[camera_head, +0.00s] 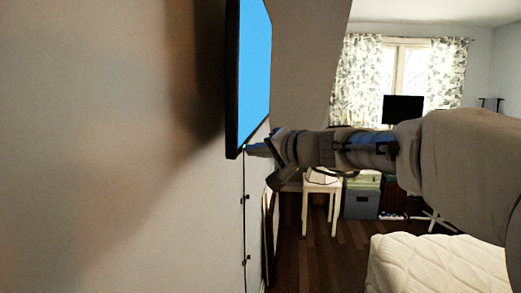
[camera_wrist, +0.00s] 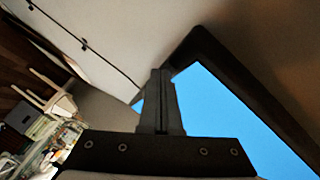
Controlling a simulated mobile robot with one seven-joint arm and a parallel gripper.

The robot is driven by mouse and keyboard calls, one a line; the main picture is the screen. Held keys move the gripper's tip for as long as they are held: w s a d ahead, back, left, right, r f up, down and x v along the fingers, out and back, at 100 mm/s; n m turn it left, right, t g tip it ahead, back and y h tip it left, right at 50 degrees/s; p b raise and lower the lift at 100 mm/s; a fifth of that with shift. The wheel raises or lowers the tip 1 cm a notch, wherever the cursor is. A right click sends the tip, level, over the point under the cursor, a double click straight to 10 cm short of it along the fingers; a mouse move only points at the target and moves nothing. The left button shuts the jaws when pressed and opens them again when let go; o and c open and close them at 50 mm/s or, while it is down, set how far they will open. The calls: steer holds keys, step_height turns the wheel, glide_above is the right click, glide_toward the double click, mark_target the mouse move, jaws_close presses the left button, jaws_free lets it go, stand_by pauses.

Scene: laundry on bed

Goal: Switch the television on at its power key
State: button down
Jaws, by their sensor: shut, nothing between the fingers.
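The television (camera_head: 254,65) is mounted on the wall at the left, seen at a steep angle in the head view. Its screen is lit plain blue. In the wrist view the blue screen (camera_wrist: 225,105) and its dark frame (camera_wrist: 215,55) fill the right side. My gripper (camera_head: 250,149) is at the television's lower edge, near the bottom corner. In the wrist view my gripper (camera_wrist: 160,75) is shut and empty, its tips close to the frame's corner. I cannot tell whether the tips touch the frame. The power key cannot be made out.
A dark cable (camera_head: 244,215) runs down the wall below the television. A white stool (camera_head: 320,190) and a grey box (camera_head: 361,203) stand farther back. A bed with a white quilted cover (camera_head: 435,265) is at the lower right. Dark floor between is clear.

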steer(key=shift+d+b, duration=0.35)
steer(key=shift+d, duration=0.4)
steer(key=shift+s+d+f+b, duration=0.1)
steer(key=shift+d+b, duration=0.85)
steer(key=shift+d, duration=1.55)
